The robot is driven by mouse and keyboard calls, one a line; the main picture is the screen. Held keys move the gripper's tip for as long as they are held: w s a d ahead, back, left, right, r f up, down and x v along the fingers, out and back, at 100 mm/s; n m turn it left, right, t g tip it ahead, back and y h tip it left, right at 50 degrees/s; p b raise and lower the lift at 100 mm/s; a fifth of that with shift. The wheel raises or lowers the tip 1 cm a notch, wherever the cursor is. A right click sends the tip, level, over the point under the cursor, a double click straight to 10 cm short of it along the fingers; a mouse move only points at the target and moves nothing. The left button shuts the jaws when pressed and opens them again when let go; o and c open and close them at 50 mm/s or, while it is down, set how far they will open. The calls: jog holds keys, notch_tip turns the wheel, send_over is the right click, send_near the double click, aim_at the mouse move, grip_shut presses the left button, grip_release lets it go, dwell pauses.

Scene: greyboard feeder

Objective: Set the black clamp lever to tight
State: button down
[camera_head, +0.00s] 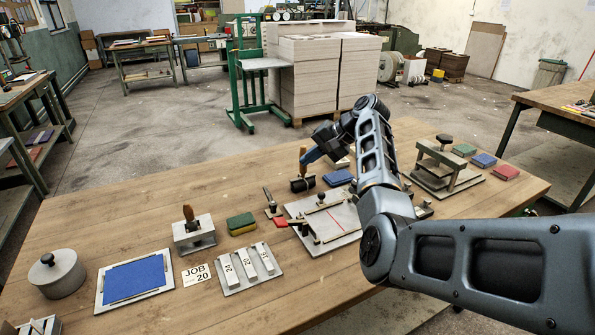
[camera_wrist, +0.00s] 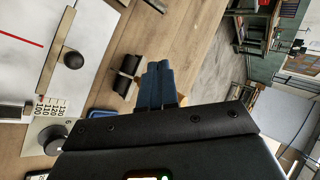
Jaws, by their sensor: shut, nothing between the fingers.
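The feeder (camera_head: 335,238) is a pale board with a red line and a crossbar carrying a black knob (camera_head: 321,196); the knob also shows in the wrist view (camera_wrist: 73,60). A short dark lever-like piece (camera_head: 299,222) sits at the board's left edge beside a red piece. I cannot tell for sure whether it is the black clamp lever, or its setting. My arm hides the board's right side. My gripper (camera_head: 309,157) has blue fingers, shut and empty, above the far side of the board, close to the roller handle. The fingers show in the wrist view (camera_wrist: 155,82).
A black roller (camera_head: 302,184) and a blue pad (camera_head: 338,178) lie beyond the board.

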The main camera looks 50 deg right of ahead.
jog(key=shift+s+d+r, duration=0.45)
jog(key=shift+d+r, duration=0.2)
jog(key=shift+r, duration=0.1)
